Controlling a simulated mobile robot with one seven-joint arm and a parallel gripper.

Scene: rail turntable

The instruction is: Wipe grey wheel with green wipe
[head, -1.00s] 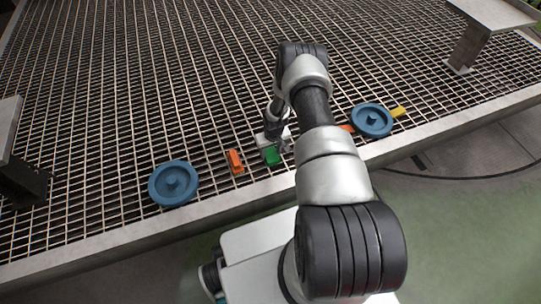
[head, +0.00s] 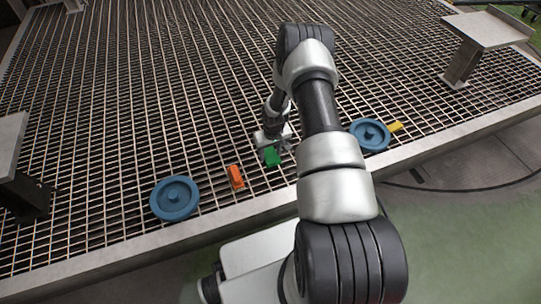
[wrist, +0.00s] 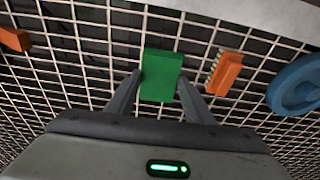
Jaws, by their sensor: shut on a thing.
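The green wipe (head: 273,156) is a small green block at the platform's front part. My gripper (head: 270,150) is shut on it, with one finger on each side. In the wrist view the green wipe (wrist: 161,75) sits between the two fingertips (wrist: 161,82). I cannot tell whether it touches the grating or is just above it. No grey wheel shows in either view. The two wheels that show are blue: one at the left (head: 175,198), also at the right edge of the wrist view (wrist: 297,84), and one right of my arm (head: 370,134).
An orange brush (head: 236,177) lies between the green wipe and the left blue wheel. A yellow item (head: 395,126) lies beside the right wheel. Another orange item (wrist: 15,39) is in the wrist view. The grating (head: 180,80) is clear behind; raised plates stand at both sides.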

